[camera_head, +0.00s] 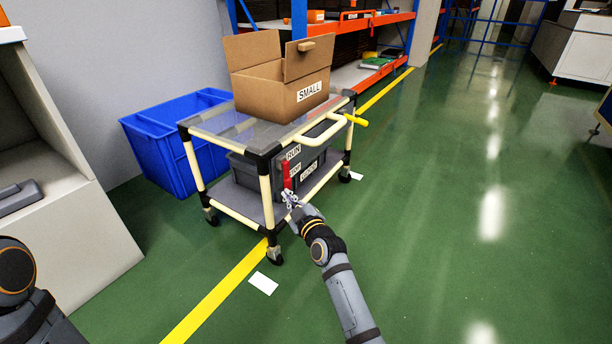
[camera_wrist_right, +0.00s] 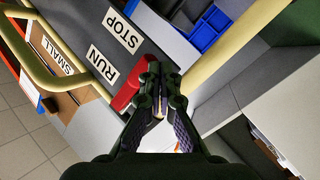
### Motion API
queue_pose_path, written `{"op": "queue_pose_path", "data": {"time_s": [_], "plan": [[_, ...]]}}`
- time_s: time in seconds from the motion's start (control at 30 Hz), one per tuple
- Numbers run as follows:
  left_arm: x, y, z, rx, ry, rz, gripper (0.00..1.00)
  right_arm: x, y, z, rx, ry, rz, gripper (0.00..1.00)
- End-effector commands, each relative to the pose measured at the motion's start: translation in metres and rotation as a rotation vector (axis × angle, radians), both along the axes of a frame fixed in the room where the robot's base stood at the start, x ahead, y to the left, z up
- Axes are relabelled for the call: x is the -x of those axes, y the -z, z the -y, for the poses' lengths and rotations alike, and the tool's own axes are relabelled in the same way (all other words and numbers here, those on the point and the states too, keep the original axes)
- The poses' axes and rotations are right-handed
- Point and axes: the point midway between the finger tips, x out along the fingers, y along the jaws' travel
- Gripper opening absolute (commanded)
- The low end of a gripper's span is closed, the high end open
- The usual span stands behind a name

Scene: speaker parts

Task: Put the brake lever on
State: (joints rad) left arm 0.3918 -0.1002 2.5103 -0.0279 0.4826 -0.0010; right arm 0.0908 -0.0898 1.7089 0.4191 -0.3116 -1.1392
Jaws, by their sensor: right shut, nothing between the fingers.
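The red brake lever (camera_head: 287,175) is on the end of the cart, beside a label reading RUN (camera_head: 293,152). In the head view it stands roughly upright. My right gripper (camera_head: 291,198) is at its lower end, shut and empty. In the right wrist view the red lever (camera_wrist_right: 127,88) lies just left of the closed fingertips (camera_wrist_right: 154,76), which cover part of its end. I cannot tell whether they touch it. That view shows a RUN label (camera_wrist_right: 103,66) and a STOP label (camera_wrist_right: 122,29) beside the lever. My left gripper is out of view.
The cart (camera_head: 215,133) carries a cardboard box (camera_head: 262,97) marked SMALL on top and a grey bin on its lower shelf. Its cream handle (camera_head: 325,133) juts out above the lever. A blue crate (camera_head: 150,150) stands behind left. The green floor at right is clear.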

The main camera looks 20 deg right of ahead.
Motion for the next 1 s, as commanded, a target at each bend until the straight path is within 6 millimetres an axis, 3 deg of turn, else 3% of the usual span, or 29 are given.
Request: {"op": "queue_pose_path", "data": {"time_s": [0.27, 0.7, 1.0], "plan": [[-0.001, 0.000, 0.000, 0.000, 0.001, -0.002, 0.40, 0.008, 0.001, 0.001, -0.002, -0.001, -0.002, 0.00], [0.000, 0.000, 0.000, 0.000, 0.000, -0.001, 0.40, 0.103, -0.004, 0.014, 0.000, 0.000, -0.001, 0.00], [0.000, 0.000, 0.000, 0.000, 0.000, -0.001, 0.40, 0.120, -0.006, 0.017, -0.001, 0.000, 0.001, 0.00]]}}
